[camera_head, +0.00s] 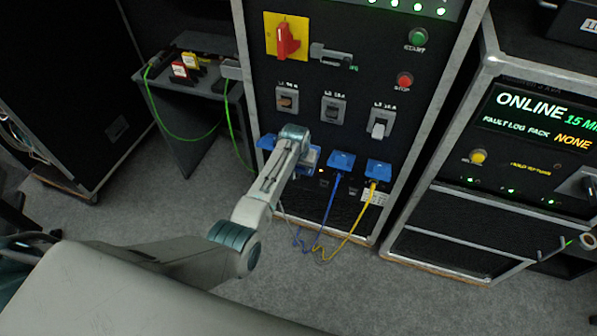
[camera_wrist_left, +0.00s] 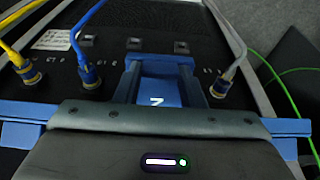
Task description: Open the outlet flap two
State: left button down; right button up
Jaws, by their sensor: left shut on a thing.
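My left gripper (camera_head: 298,156) reaches the lower part of the black rack panel. In the left wrist view its two blue fingers (camera_wrist_left: 160,82) stand on either side of a dark blue flap (camera_wrist_left: 162,92). The flap bears a white "2", seen turned, and the gripper is shut on it. I cannot tell how far the flap is tilted. In the head view my wrist hides this flap. My right gripper is not in view.
Right of my gripper hang a blue cable (camera_head: 331,210) and a yellow cable (camera_head: 357,220), below blue flaps (camera_head: 341,160) (camera_head: 378,168). A grey plug (camera_wrist_left: 219,87) sits beside flap two. Breakers (camera_head: 334,110) and a red rotary switch (camera_head: 287,40) are above.

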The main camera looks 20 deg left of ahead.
pick_arm(q)
jog(key=shift+w+r+g, duration=0.3)
jog(key=shift+r+g, duration=0.5)
jog(key=shift+r, duration=0.15)
jog(key=shift+w+r+g, duration=0.2)
jog(key=shift+r+g, duration=0.25)
jog(key=shift+g, duration=0.05)
jog(key=shift+w+r+g, duration=0.15)
jog(key=shift+r+g, duration=0.3)
jog(key=shift+g, duration=0.05)
jog(key=shift+w+r, duration=0.35)
jog(key=shift+r, duration=0.3)
jog(key=shift+w+r, duration=0.35)
jog(key=shift+r, duration=0.25)
jog(key=shift+w+r, duration=0.65)
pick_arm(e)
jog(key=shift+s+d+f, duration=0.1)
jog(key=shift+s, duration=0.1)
